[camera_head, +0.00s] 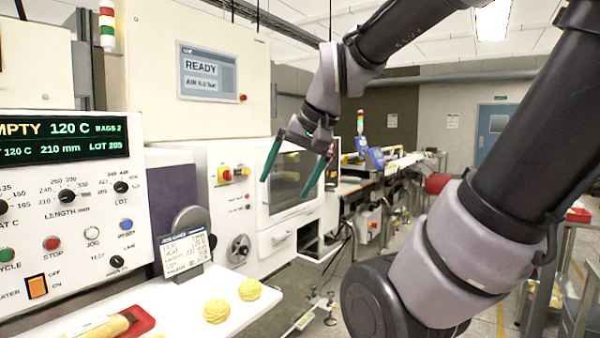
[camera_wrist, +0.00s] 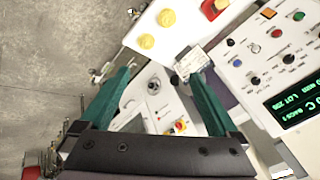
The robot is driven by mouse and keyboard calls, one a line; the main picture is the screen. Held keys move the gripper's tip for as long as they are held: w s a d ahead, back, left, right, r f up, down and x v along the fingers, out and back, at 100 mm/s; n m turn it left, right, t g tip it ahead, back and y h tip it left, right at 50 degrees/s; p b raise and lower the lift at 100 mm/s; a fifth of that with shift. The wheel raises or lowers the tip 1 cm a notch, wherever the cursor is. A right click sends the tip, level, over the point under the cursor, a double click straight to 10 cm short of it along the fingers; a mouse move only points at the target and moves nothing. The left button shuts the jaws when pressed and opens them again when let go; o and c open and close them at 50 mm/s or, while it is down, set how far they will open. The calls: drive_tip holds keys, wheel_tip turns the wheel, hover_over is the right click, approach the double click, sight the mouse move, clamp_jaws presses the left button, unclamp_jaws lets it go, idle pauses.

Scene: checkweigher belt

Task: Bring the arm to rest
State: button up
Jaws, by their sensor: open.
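My gripper (camera_head: 293,168) is raised in the air in front of the white machine with the dark window. Its two green fingers are spread wide with nothing between them. In the wrist view my gripper (camera_wrist: 163,100) also shows open and empty, with the machine and counter beyond and below it. My dark arm with grey joint covers crosses the right side of the head view, bent up and over toward the gripper.
A control panel (camera_head: 70,190) stands at the left. A white counter (camera_head: 165,300) holds yellow lumps (camera_head: 217,311), a red tray (camera_head: 137,321) and a small printed card (camera_head: 185,250). A cabinet screen (camera_head: 207,72) reads READY. A conveyor line (camera_head: 400,162) runs behind.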

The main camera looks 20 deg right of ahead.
drive_tip(key=shift+s+d+r+t+h, duration=0.4)
drive_tip(key=shift+s+d+r+t, duration=0.35)
drive_tip(key=shift+d, duration=0.2)
idle(0.7)
